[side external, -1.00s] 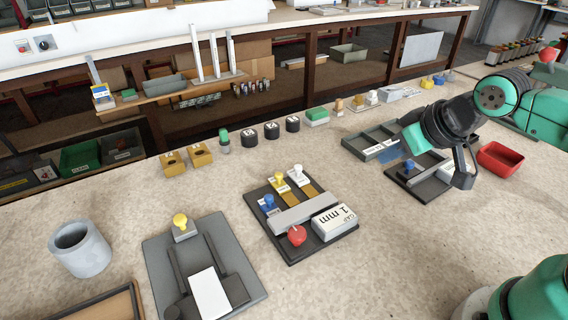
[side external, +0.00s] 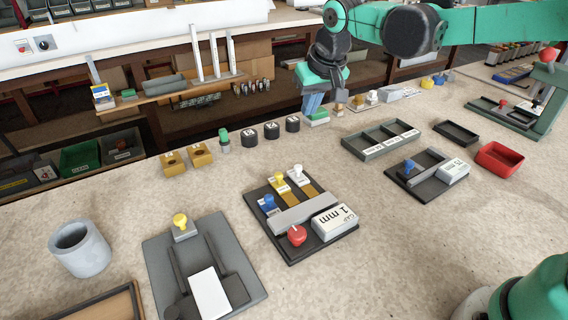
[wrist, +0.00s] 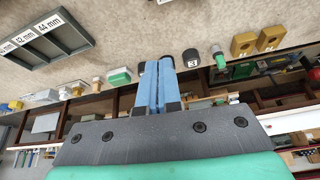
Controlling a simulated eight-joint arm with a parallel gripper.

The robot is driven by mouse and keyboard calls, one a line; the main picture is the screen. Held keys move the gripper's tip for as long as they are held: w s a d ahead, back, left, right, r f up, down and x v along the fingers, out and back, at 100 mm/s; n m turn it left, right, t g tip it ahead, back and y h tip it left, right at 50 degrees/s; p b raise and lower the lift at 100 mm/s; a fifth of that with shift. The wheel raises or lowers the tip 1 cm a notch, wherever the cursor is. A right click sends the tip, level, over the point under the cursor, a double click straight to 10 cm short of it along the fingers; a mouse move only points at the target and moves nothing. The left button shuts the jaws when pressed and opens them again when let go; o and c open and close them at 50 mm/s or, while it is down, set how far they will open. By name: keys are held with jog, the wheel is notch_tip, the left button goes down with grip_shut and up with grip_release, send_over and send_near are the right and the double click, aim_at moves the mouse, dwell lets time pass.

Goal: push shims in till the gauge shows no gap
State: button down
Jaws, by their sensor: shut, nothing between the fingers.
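The black shim fixture (side external: 262,205) lies mid-table in the side view. On it are shims with blue (side external: 268,202), yellow (side external: 279,176) and white (side external: 297,170) knobs, a grey bar (side external: 305,213), a red knob (side external: 297,235) and a gauge block (side external: 335,220) reading "GAP 1 mm". A second fixture (side external: 418,190) on the right has a blue knob (side external: 408,166) and a gap block (side external: 453,172) whose number I cannot read surely. My gripper (side external: 311,112) is shut and empty, by the green-topped block at the table's back edge. Its blue fingers (wrist: 158,88) are together in the wrist view.
The green-topped block (side external: 317,121) and black cylinders (side external: 271,131) line the back edge. A compartment tray (side external: 372,152) and red bin (side external: 500,158) stand right. A grey fixture (side external: 160,262) and grey cup (side external: 79,249) stand left. Table between the fixtures is clear.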

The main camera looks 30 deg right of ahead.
aim_at(305, 181)
jog(key=shift+g, duration=0.3)
jog(key=x, duration=0.4)
jog(key=w+x, duration=0.1)
jog(key=x, duration=0.3)
jog(key=w+a+x, duration=0.1)
jog(key=x, duration=0.4)
jog(key=shift+r, duration=0.4)
jog(key=shift+s+a+f, duration=0.15)
jog(key=shift+s+a, duration=0.05)
jog(key=shift+s, duration=0.95)
jog(key=shift+s+a+f, duration=0.1)
jog(key=shift+s+f, duration=0.05)
jog(key=shift+s, duration=0.7)
jog(key=shift+s, duration=2.6)
